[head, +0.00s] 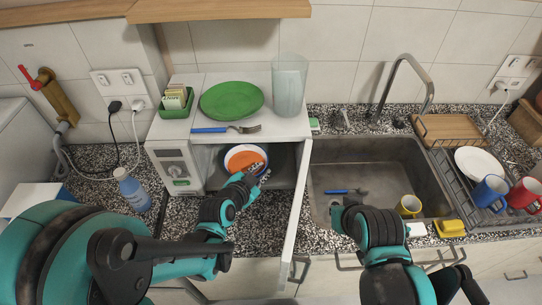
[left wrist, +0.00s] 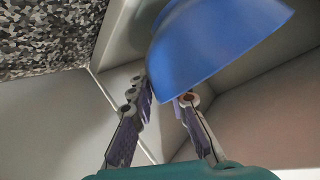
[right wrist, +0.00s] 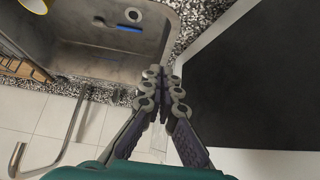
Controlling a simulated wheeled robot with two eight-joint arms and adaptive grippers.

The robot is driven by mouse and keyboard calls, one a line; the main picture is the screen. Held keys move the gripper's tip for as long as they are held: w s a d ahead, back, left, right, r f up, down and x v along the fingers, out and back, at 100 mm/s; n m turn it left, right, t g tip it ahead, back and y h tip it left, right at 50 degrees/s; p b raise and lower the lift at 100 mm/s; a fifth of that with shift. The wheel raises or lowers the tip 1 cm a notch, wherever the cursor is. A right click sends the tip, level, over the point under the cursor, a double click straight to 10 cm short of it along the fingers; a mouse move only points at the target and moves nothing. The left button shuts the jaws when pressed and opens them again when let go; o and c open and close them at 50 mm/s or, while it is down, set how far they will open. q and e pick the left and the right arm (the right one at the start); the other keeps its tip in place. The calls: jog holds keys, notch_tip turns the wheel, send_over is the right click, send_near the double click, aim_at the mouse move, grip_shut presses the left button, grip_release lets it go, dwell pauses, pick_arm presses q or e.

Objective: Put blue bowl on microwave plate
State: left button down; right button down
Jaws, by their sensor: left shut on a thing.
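The blue bowl (left wrist: 212,48) is tilted in the left wrist view, its blue outer side facing the camera. In the head view the bowl (head: 234,155) is inside the open microwave (head: 176,165), with a pale rim and something orange in it. My left gripper (head: 261,174) reaches into the microwave and is shut on the bowl's near edge; its fingers also show in the left wrist view (left wrist: 166,98). The microwave plate cannot be clearly made out, and I cannot tell whether the bowl touches it. My right gripper (right wrist: 163,82) is shut and empty, near the sink's front left.
The open microwave door (head: 299,205) stands between my arms. On top are a green plate (head: 231,99), a fork (head: 226,129), a tall glass (head: 289,86) and a green box (head: 176,102). The sink (head: 380,175) holds a yellow mug (head: 408,206). A bottle (head: 132,189) stands left.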

pick_arm(q)
jog(key=w+d, duration=0.1)
jog(key=w, duration=0.2)
jog(key=w+d, duration=0.1)
jog(key=w, duration=0.1)
jog(key=w+d, duration=0.2)
jog(key=w, duration=0.1)
jog(key=shift+w+b, duration=0.35)
jog(key=f+b, duration=0.1)
jog(key=f, duration=0.2)
jog(key=shift+w+d+b, duration=0.2)
jog(key=shift+w+b, duration=0.15)
jog(key=shift+w, duration=0.05)
jog(key=shift+f, duration=0.3)
jog(key=shift+r, duration=0.1)
jog(key=c, duration=1.5)
grip_release()
jog(key=shift+o, duration=0.2)
